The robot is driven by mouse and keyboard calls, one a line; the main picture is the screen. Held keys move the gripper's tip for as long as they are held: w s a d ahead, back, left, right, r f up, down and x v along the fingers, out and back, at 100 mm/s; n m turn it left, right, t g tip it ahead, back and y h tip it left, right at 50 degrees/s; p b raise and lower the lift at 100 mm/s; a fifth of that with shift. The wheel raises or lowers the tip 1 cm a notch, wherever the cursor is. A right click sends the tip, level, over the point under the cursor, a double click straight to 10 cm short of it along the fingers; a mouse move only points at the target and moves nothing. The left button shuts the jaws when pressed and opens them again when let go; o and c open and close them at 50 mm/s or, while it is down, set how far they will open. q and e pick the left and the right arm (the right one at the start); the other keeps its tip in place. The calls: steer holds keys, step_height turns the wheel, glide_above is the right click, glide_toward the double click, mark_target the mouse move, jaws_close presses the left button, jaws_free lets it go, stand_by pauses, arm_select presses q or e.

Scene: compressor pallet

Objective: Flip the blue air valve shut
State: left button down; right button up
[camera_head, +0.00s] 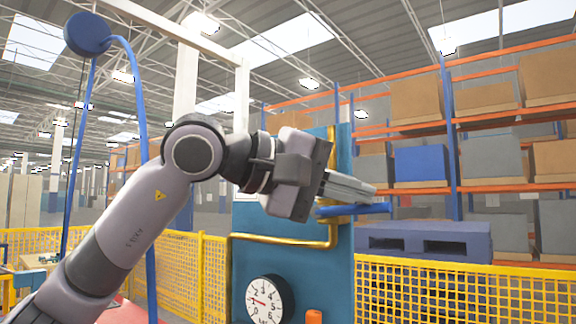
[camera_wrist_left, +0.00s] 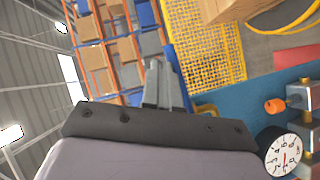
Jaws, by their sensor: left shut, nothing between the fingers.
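The blue air valve handle (camera_head: 360,210) sticks out to the right, roughly level, at the yellow pipe (camera_head: 335,232) on the teal panel (camera_head: 290,255). My left gripper (camera_head: 372,191) comes in from the left with its grey fingers shut and empty. The fingers lie just above the handle in the head view and hide part of the pipe and valve behind them. In the left wrist view the shut fingers (camera_wrist_left: 156,84) stand close beside the blue handle (camera_wrist_left: 179,78). I cannot tell whether they touch it. My right gripper is not in view.
A round pressure gauge (camera_head: 270,300) sits low on the panel, with an orange knob (camera_head: 314,318) beside it. A yellow mesh fence (camera_head: 440,290) runs behind. Racks with boxes (camera_head: 487,158) and a blue pallet (camera_head: 425,241) stand farther back. A blue hose (camera_head: 143,120) hangs at the left.

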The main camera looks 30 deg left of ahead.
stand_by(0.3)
arm_select(q)
steer(key=s+a+r+p, duration=0.1)
steer(key=s+r+p, duration=0.1)
steer(key=s+r, duration=0.7)
steer(key=shift+a+r, duration=0.25)
steer(key=shift+a, duration=0.15)
stand_by(0.4)
